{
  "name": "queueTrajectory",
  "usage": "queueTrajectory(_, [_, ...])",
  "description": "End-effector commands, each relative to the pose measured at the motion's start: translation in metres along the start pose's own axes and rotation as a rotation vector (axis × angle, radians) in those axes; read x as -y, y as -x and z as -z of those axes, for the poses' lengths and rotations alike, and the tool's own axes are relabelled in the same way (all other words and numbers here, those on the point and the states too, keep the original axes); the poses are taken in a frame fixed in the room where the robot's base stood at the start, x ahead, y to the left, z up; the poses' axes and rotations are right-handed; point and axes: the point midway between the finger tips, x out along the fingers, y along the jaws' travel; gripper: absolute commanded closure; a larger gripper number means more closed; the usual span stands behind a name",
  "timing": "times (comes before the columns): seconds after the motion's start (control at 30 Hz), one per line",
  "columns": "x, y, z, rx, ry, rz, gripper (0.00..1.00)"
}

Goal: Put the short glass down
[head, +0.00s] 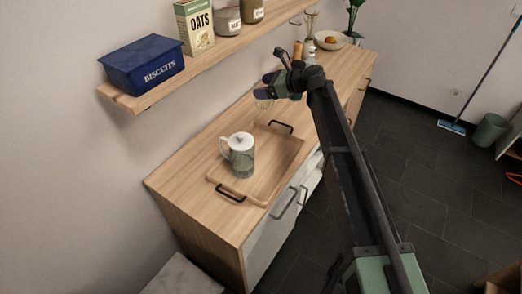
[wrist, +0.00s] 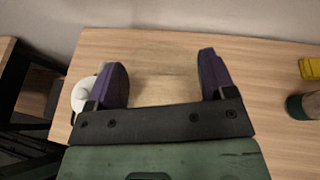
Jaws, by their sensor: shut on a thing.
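The short glass (head: 265,103) is clear and hard to make out. In the head view it hangs at my gripper (head: 267,86), over the wooden sideboard (head: 205,155) near the tray's back edge. In the wrist view the purple fingers of my gripper (wrist: 164,72) stand apart on either side of a faint clear shape, the glass (wrist: 163,88). My gripper is shut on it. I cannot tell how far its base is from the wood.
A wooden tray (head: 281,155) with black handles holds a white-lidded jug (head: 242,160). A shelf (head: 205,57) above carries a blue biscuit tin (head: 143,66) and an oats box (head: 195,27). A bowl (head: 331,40) stands at the far end. Bare wood lies left of the tray.

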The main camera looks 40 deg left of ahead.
Motion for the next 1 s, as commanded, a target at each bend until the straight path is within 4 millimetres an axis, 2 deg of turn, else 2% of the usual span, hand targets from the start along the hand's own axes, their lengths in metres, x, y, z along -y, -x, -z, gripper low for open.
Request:
queueTrajectory(0.03, [-0.001, -0.008, 0.019, 0.000, 0.000, 0.000, 0.53])
queueTrajectory(0.2, [-0.004, -0.030, 0.075, 0.000, 0.000, -0.001, 0.53])
queueTrajectory(0.4, [-0.008, -0.055, 0.133, 0.000, 0.000, -0.001, 0.53])
queueTrajectory(0.5, [-0.008, -0.059, 0.143, 0.000, 0.000, -0.001, 0.53])
queueTrajectory(0.67, [-0.008, -0.058, 0.142, 0.000, 0.000, -0.001, 0.53])
queueTrajectory(0.83, [-0.010, -0.072, 0.175, 0.000, 0.000, -0.001, 0.53])
queueTrajectory(0.9, [-0.010, -0.075, 0.183, 0.000, 0.000, -0.001, 0.53])
queueTrajectory(1.0, [-0.010, -0.073, 0.179, 0.000, 0.000, -0.001, 0.53])
